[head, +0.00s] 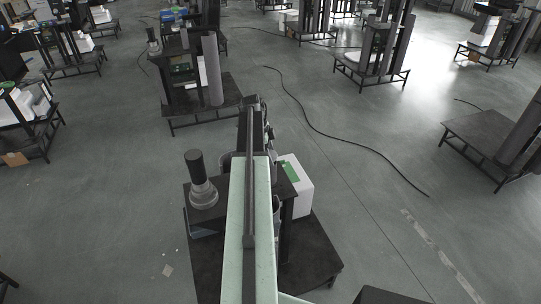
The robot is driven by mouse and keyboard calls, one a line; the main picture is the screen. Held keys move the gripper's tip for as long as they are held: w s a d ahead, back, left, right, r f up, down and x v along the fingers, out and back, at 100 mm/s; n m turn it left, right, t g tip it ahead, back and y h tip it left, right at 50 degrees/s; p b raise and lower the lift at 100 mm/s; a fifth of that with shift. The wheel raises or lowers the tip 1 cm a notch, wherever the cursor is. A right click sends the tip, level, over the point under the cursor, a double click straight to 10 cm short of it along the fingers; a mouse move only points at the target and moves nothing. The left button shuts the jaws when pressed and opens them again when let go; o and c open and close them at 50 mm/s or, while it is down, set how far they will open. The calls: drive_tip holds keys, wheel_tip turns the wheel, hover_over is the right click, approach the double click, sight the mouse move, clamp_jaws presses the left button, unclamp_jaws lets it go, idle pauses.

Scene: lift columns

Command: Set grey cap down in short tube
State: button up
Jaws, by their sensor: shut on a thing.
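My gripper (268,131) is at the far end of my pale green arm, above the dark stand in front of me. It is small and mostly hidden by my arm. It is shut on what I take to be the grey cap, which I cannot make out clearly.
A grey stepped cylinder with a black top (201,181) stands upright at the stand's left. A white box with a green label (297,187) is right of my arm. Another stand with tall columns (212,70) is beyond. A black cable (330,135) crosses the open floor at right.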

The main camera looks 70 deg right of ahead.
drive_tip(key=shift+f+b, duration=0.35)
idle(1.1)
drive_tip(key=o, duration=1.4)
drive_tip(key=shift+r, duration=0.1)
wheel_tip(320, 180, up, 7)
drive_tip(key=p, duration=0.7)
